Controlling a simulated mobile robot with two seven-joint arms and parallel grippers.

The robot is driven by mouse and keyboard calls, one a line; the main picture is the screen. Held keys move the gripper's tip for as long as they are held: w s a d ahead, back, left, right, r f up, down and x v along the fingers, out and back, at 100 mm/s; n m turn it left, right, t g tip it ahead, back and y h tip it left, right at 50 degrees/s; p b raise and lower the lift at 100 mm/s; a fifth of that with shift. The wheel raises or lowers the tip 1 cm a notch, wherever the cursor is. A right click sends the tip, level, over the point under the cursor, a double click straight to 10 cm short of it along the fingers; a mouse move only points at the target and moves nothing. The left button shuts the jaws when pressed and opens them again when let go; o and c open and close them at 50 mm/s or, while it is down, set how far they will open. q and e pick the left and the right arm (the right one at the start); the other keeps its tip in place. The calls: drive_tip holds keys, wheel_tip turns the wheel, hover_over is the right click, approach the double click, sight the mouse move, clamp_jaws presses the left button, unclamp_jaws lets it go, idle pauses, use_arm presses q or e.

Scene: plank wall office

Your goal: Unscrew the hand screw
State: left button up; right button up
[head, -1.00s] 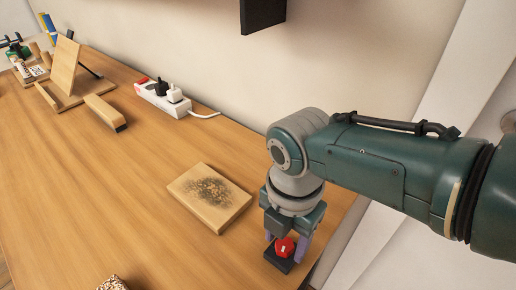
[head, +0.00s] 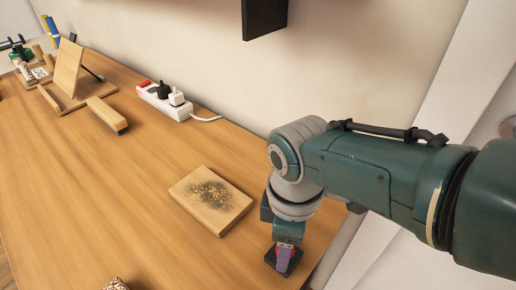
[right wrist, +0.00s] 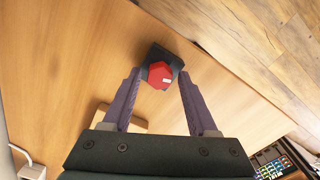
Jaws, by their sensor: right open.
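The hand screw, a red knob (right wrist: 159,75) with a small white mark, sits on a black base (right wrist: 155,52) near the table's right edge. In the head view the base (head: 291,266) shows below my gripper, and the knob is mostly hidden behind a finger. My right gripper (right wrist: 160,78) (head: 284,260) points down over it, open. In the right wrist view its two purple fingers lie on either side of the knob, with a gap visible on both sides. My left gripper is not in view.
A wooden block with a dark speckled patch (head: 210,200) lies left of the gripper. A white power strip (head: 165,101) with plugs stands by the wall. A wooden stand (head: 66,75) and a wooden bar (head: 107,114) are farther back. The table's middle is clear.

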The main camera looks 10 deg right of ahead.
drive_tip(key=m, duration=1.2)
clamp_jaws()
idle(0.5)
drive_tip(key=n, duration=0.4)
drive_tip(key=shift+n, duration=0.3)
